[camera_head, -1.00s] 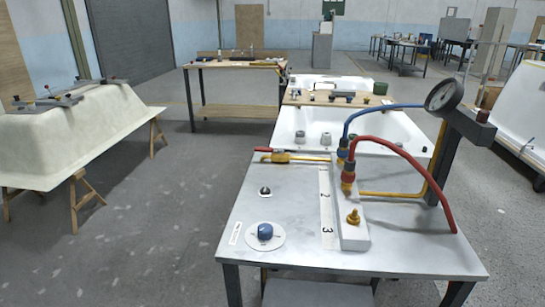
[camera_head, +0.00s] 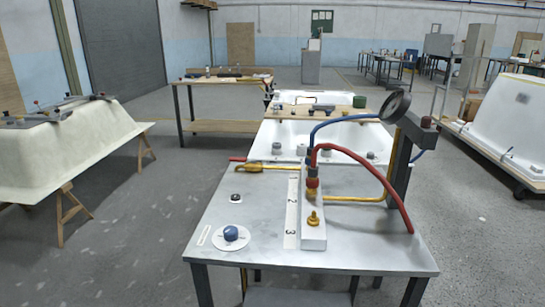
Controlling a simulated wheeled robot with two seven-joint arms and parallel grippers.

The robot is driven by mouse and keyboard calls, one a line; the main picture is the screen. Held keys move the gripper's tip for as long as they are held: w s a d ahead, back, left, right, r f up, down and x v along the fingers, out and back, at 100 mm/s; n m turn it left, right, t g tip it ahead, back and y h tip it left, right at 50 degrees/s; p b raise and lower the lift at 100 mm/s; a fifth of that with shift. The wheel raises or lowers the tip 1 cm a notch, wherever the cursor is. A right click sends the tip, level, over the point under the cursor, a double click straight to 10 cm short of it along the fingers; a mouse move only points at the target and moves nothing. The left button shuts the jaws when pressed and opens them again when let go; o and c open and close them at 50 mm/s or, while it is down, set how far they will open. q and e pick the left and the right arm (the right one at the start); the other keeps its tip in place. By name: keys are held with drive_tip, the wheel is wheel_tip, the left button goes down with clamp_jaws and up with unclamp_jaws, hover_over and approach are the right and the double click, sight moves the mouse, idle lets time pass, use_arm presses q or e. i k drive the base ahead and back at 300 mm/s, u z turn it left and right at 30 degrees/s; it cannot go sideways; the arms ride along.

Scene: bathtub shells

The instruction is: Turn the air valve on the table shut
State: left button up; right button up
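The grey metal table (camera_head: 250,207) stands in front of me with air fittings on it. A blue round knob (camera_head: 230,232) sits on a white disc at its front left. A small black knob (camera_head: 236,197) is behind it. A yellow valve body (camera_head: 252,168) with a red lever (camera_head: 238,159) lies at the table's back left, on a yellow pipe. A white manifold block (camera_head: 313,232) carries a brass fitting (camera_head: 313,218) at port 3. Blue (camera_head: 345,116) and red (camera_head: 372,158) hoses rise from its far end. Neither gripper is in view.
A gauge (camera_head: 396,106) stands on a dark post (camera_head: 399,165) at the table's right. White tub shells (camera_head: 350,138) are behind the table. Another shell (camera_head: 70,145) rests on trestles at the left. The floor (camera_head: 140,230) between is clear.

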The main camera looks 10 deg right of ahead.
sight(234, 159)
drive_tip(key=z, duration=0.25)
drive_tip(key=i, duration=1)
